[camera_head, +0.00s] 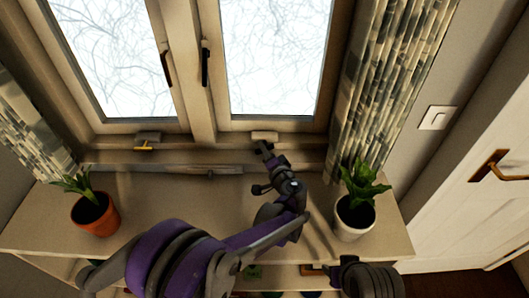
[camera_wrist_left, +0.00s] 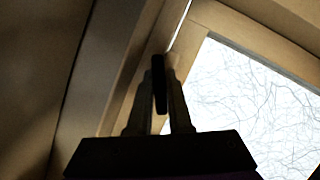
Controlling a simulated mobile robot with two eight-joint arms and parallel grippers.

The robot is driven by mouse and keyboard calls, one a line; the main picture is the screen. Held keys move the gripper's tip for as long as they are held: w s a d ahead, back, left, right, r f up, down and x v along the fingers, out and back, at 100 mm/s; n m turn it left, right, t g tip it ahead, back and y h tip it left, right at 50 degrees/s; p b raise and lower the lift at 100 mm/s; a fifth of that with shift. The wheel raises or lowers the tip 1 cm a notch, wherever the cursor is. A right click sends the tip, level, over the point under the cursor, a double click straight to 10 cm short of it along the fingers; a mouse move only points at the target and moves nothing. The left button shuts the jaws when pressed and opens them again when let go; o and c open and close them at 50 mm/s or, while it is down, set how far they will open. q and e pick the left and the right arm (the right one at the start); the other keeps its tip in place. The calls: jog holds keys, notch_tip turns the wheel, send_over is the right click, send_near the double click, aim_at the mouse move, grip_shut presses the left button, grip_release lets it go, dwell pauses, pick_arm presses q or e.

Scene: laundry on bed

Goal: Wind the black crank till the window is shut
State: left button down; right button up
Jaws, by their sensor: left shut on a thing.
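The window has two panes, and the right pane (camera_head: 275,60) stands above a small crank housing (camera_head: 264,135) on the sill frame. My left gripper (camera_head: 264,148) reaches up to this housing. In the left wrist view its fingers (camera_wrist_left: 160,100) are shut on a thin black piece, the black crank (camera_wrist_left: 158,75). The crank is mostly hidden behind my gripper in the head view. A thin bright line shows along the window frame (camera_wrist_left: 225,30) in the left wrist view; how far the window is open is hard to tell.
A second crank with a brass-coloured handle (camera_head: 144,149) sits under the left pane. Potted plants stand on the shelf (camera_head: 150,205), one in an orange pot (camera_head: 95,217) at left, one in a pale pot (camera_head: 354,220) right of my arm. Curtains (camera_head: 385,80) hang at both sides.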

pick_arm(q)
jog(key=m+t+y+b, duration=0.1)
jog(key=m, duration=0.1)
jog(key=shift+f+m+b, duration=0.15)
jog(key=shift+m+b, duration=0.2)
jog(key=shift+m, duration=0.05)
jog(key=shift+m+t+y+b, duration=0.35)
jog(key=shift+m+b, duration=0.25)
jog(key=shift+m, duration=0.4)
jog(key=c, duration=0.8)
grip_release()
jog(key=shift+c, duration=0.2)
jog(key=b+v, duration=0.1)
jog(key=v, duration=0.9)
jog(key=shift+s, duration=0.4)
